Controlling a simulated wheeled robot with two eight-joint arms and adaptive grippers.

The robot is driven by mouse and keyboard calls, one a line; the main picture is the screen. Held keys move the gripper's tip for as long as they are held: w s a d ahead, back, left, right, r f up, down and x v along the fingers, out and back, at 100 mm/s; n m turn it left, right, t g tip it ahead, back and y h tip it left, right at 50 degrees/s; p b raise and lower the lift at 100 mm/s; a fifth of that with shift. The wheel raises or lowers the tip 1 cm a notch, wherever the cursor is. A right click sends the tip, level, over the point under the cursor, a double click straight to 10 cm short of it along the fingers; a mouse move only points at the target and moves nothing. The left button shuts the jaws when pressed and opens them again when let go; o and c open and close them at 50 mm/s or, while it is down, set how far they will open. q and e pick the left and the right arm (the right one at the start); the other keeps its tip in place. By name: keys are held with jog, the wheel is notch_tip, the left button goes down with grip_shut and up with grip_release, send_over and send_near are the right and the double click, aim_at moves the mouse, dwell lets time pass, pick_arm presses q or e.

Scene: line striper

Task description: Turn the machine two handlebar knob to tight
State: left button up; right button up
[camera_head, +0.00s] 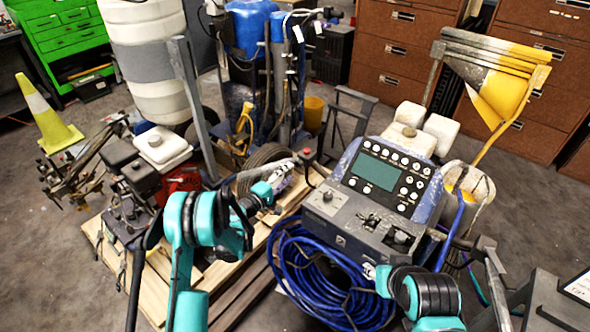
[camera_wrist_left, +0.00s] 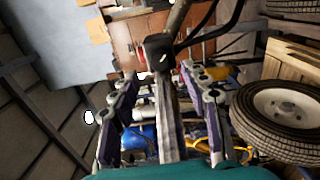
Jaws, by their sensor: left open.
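A line striper with a grey-blue control panel (camera_head: 380,175) stands right of centre in the head view. A small dark knob with a reddish top (camera_head: 306,154) stands on a thin bar at its left. My left gripper (camera_head: 291,168) is beside this knob, just left of it. In the left wrist view my left gripper (camera_wrist_left: 160,74) is open, its fingers on either side of a grey metal bar (camera_wrist_left: 167,115). A black clamp-like block (camera_wrist_left: 158,47) with a curved lever sits on that bar beyond the fingertips. Contact cannot be told. My right arm is at the lower right; its gripper is mostly hidden.
A coiled blue hose (camera_head: 318,285) hangs below the panel. A second machine with a red engine (camera_head: 180,182) stands on a wooden pallet (camera_head: 100,240) at left. Brown drawer cabinets (camera_head: 400,50) stand behind. A traffic cone (camera_head: 45,115) is at far left.

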aim_at(298, 165)
pick_arm(q)
jog(key=b+x, duration=0.1)
jog(key=x, duration=0.4)
grip_shut()
